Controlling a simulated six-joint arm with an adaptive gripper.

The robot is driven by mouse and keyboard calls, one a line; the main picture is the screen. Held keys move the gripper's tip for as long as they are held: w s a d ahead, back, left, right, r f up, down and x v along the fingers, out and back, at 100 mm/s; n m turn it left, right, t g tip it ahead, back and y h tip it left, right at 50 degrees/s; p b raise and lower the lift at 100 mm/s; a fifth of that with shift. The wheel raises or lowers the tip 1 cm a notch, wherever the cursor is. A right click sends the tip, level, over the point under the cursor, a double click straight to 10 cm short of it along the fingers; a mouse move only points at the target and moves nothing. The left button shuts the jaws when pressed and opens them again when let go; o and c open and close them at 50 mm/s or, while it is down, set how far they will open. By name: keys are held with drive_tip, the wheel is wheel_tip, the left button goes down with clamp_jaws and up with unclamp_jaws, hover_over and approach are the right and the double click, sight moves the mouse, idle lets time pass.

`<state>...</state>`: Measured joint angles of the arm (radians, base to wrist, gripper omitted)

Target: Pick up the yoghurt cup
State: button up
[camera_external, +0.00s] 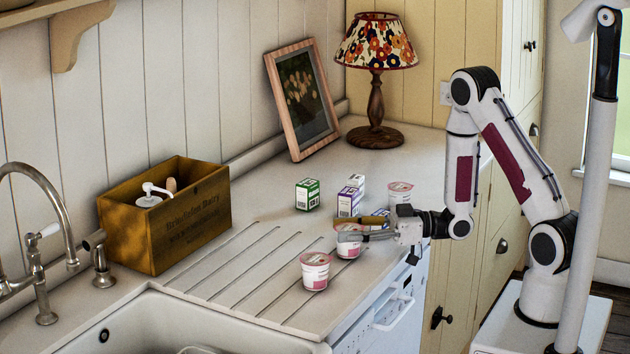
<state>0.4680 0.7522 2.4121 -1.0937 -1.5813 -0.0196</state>
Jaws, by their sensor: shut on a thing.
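Three white yoghurt cups with pink markings show on and over the worktop. The middle cup (348,248) is between the fingers of my gripper (358,228), which is shut on it from the right. The fingers cover part of its upper side and lid. It looks upright; whether its base touches the worktop I cannot tell. A second yoghurt cup (315,272) stands apart on the drainer grooves, nearer the sink. A third yoghurt cup (400,193) stands behind my gripper.
A green-and-white carton (307,195) and purple-and-white cartons (349,201) stand just behind the held cup. A wooden box (165,225), a leaning picture frame (302,98) and a lamp (376,100) stand along the wall. The sink (180,325) is at the front left. The drainer grooves are mostly clear.

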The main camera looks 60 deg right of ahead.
sight(348, 228)
drive_tip(key=shift+r, duration=4.75)
